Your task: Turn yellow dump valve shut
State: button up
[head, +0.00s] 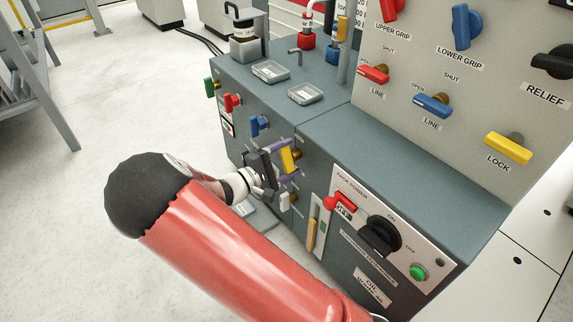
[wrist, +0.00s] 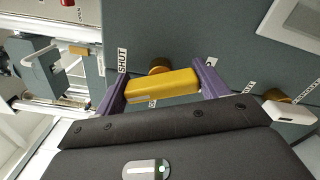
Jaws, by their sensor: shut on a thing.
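The yellow dump valve handle (head: 287,158) sits on a brass stem on the front of the grey-blue cabinet, and its long side runs near upright in the head view. My gripper (head: 284,161) has its purple fingers shut on the handle. In the wrist view the yellow handle (wrist: 160,87) lies between the two fingertips of my gripper (wrist: 161,86), one at each end, slightly tilted. The brass stem (wrist: 159,69) shows behind it. A SHUT label (wrist: 122,60) is beside the left finger. Other lettering by the right finger is partly hidden.
Blue (head: 259,125), red (head: 232,103) and green (head: 211,88) valve handles are on the same face. A white handle (head: 287,201) sits just below my gripper. The pack power panel (head: 375,240) is to the right. Open floor lies left.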

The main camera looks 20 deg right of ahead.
jog(key=shift+f+m+b, duration=0.2)
jog(key=shift+m+b, duration=1.45)
jog(key=shift+m, duration=0.65)
jog(key=o, duration=1)
jog(key=shift+r, duration=0.1)
jog(key=v, duration=0.7)
jog(key=shift+s+a+p, duration=0.2)
jog(key=shift+a+p, duration=0.1)
jog(key=shift+a, duration=0.05)
